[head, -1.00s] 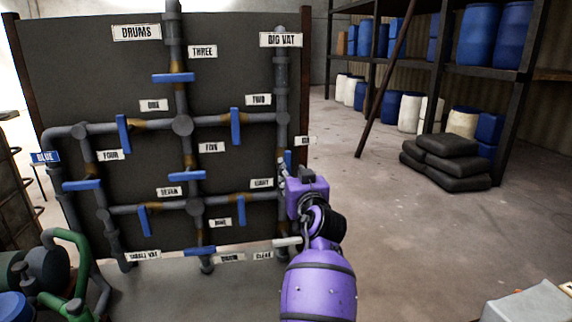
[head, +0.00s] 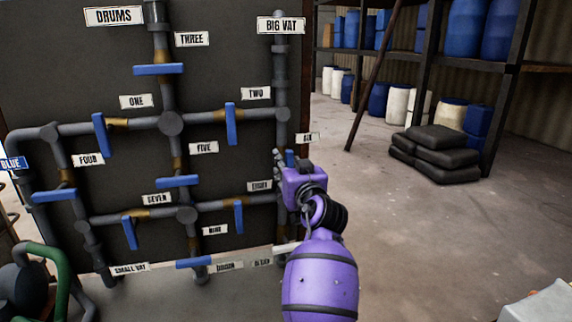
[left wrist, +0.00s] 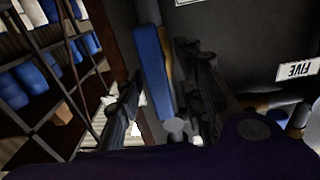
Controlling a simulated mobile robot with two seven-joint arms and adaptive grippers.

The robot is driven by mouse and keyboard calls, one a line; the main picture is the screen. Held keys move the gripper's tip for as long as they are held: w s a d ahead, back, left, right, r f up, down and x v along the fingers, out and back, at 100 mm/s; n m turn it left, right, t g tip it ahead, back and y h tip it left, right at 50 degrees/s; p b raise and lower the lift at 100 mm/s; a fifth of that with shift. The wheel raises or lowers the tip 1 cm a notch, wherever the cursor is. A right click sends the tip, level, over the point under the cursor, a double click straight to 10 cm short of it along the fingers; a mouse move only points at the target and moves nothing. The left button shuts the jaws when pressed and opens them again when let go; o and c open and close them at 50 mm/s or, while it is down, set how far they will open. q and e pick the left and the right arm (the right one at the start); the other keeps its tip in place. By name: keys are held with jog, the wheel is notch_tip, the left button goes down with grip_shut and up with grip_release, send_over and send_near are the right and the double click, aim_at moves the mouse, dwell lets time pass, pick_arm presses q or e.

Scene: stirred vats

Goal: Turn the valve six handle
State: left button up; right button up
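The valve six handle is a blue bar (head: 290,158) on the right-hand pipe of the panel, beside the small SIX label (head: 307,138). My purple arm mostly hides it in the head view. My left gripper (head: 281,164) is at this handle. In the left wrist view the blue handle (left wrist: 154,75) stands between the two dark fingers of my left gripper (left wrist: 162,85). The fingers are apart, with a gap visible on the left side; contact on the right side is unclear. My right gripper is not in view.
Other blue handles sit close by, such as valve two (head: 230,124) and valve nine (head: 239,216). Black sacks (head: 437,155) and shelves with barrels (head: 500,30) stand to the right, with open floor between.

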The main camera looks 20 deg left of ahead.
pick_arm(q)
jog(key=shift+d+r, duration=0.1)
jog(key=shift+d, duration=0.05)
jog(key=shift+s, duration=0.1)
grip_shut()
